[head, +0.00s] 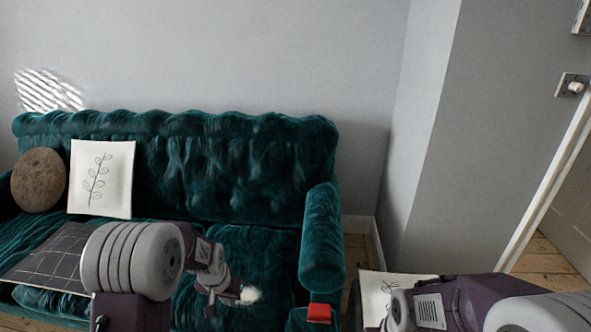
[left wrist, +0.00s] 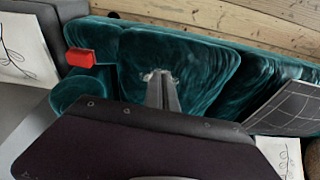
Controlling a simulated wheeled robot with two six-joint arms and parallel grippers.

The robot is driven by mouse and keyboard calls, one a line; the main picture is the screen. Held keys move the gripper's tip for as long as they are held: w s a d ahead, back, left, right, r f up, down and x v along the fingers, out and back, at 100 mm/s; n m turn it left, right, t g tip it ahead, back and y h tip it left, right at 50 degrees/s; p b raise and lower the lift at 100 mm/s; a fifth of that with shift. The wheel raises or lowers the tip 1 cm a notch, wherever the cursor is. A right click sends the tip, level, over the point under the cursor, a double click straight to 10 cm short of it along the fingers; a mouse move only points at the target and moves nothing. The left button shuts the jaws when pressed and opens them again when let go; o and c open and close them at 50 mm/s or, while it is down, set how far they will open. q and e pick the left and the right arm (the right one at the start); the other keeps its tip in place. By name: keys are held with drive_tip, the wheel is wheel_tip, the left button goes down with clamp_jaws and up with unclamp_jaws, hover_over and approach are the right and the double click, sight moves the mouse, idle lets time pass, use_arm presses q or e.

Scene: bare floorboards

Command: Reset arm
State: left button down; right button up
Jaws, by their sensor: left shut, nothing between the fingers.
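My left arm comes in from the lower left of the head view, and its gripper (head: 226,296) is in front of the green sofa's seat. In the left wrist view the left gripper (left wrist: 162,88) has its fingers together, with nothing between them, over the green sofa (left wrist: 205,75). My right arm shows at the lower right of the head view, but its gripper is out of the picture.
The green velvet sofa (head: 230,170) stands against a grey wall. It carries a round brown cushion (head: 38,180), a white leaf-print cushion (head: 100,180) and a dark checked panel (head: 50,255). A red block (head: 319,313) is at its right arm. A leaf-print item (head: 375,285) lies beyond my right arm.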

use_arm(q)
drive_tip(key=s+d+r+n+g, duration=0.1)
drive_tip(key=s+r, duration=0.1)
drive_tip(key=s, duration=0.7)
drive_tip(key=s+d+r+g, duration=0.1)
drive_tip(key=s+r, duration=0.1)
drive_tip(key=s, duration=0.6)
wheel_tip(320, 180, up, 19)
drive_tip(key=p, duration=1.8)
drive_tip(key=shift+s+n+p, duration=0.3)
drive_tip(key=shift+n+p, duration=0.1)
drive_tip(key=shift+a+f, duration=0.1)
drive_tip(key=shift+f, duration=0.1)
